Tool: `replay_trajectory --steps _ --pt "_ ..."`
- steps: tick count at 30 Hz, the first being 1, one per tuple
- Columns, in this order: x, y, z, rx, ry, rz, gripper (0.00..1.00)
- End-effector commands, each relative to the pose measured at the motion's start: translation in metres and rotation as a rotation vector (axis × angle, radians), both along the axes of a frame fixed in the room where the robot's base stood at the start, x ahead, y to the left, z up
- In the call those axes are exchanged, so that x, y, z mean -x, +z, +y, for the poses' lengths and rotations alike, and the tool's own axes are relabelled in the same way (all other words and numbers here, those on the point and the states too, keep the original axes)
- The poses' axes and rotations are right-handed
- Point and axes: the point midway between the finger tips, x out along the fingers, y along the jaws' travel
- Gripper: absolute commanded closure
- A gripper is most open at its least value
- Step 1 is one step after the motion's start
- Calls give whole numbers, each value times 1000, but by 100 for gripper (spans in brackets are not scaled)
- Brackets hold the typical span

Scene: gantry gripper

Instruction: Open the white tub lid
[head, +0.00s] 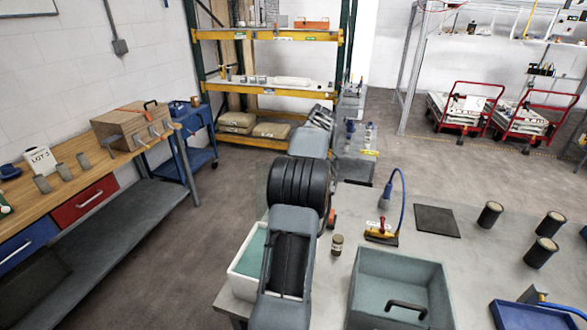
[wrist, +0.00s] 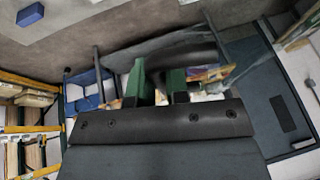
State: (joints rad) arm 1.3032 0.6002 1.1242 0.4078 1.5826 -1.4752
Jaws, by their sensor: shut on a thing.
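The white tub (head: 236,280) stands at the table's front left corner. It has a pale rim and a teal surface inside, and my arm hides much of it. My gripper (wrist: 160,82) shows green fingers in the wrist view, shut on a dark curved bar (wrist: 188,52) that looks like a handle. What hangs from this bar is unclear. In the head view my arm reaches up and away past the tub, and its links hide the fingertips. I cannot see a lid clearly.
A grey-green bin (head: 446,300) with a black handle (head: 407,308) inside stands right of my arm.

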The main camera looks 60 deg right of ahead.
Motion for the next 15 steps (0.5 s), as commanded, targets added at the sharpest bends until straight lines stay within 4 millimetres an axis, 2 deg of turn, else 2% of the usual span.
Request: replay_trajectory --steps 1,14,15 --pt "-1 -6 -2 -2 3 0 100" --pt "-1 -6 -5 5 0 -2 100" --pt "-1 -6 -5 5 0 -2 83"
